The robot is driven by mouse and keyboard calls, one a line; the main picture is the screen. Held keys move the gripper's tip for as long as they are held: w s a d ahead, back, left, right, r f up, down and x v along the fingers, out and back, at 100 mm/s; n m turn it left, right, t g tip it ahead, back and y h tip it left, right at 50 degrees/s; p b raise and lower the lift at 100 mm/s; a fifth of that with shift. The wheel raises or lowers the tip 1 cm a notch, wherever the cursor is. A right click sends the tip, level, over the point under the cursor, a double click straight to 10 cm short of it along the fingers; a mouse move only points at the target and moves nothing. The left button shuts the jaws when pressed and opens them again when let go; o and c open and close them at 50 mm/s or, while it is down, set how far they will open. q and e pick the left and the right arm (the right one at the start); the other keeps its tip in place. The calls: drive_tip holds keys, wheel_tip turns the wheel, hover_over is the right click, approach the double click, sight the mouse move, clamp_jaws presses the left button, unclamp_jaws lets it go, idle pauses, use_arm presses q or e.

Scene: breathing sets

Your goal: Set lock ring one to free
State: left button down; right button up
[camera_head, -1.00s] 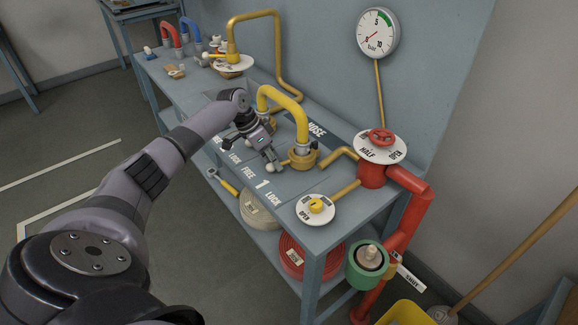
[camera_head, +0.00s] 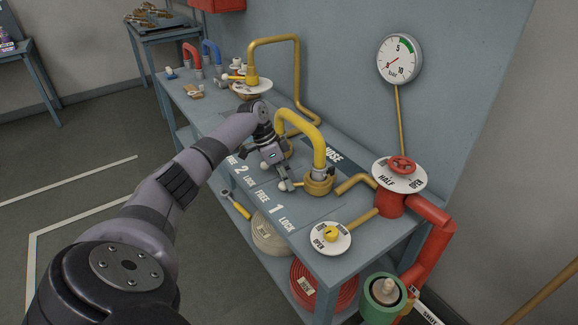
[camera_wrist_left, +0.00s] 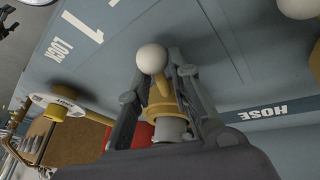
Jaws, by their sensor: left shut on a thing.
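Lock ring one is the brass ring (camera_head: 319,183) at the foot of the near yellow hose (camera_head: 300,122). Its short brass lever ends in a white ball knob (camera_wrist_left: 151,58). The lever points left in the head view, toward the FREE end of the "FREE 1 LOCK" lettering (camera_head: 275,209). My left gripper (camera_head: 281,181) is shut on the lever of lock ring one. In the left wrist view its fingers stand on both sides of the lever, with the knob showing between the tips. My right gripper is not in view.
A white dial with a yellow knob (camera_head: 330,237) sits at the bench's near corner. A red valve wheel (camera_head: 402,164) and pressure gauge (camera_head: 400,59) stand to the right. A second yellow pipe (camera_head: 273,40) rises behind. The bench front (camera_head: 255,186) is largely clear.

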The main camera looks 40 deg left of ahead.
use_arm(q)
drive_tip(key=c, duration=1.8)
unclamp_jaws()
drive_tip(key=shift+s+a+f, duration=0.1)
drive_tip(key=shift+s+a, duration=0.05)
drive_tip(key=shift+a, duration=0.05)
drive_tip(key=shift+c, duration=0.2)
drive_tip(key=o, duration=0.4)
drive_tip(key=shift+s+a, duration=0.1)
drive_tip(key=shift+a, duration=0.05)
drive_tip(key=shift+o, duration=0.5)
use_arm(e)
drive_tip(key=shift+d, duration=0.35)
use_arm(q)
drive_tip(key=shift+d, duration=0.2)
drive_tip(key=v, duration=1.2)
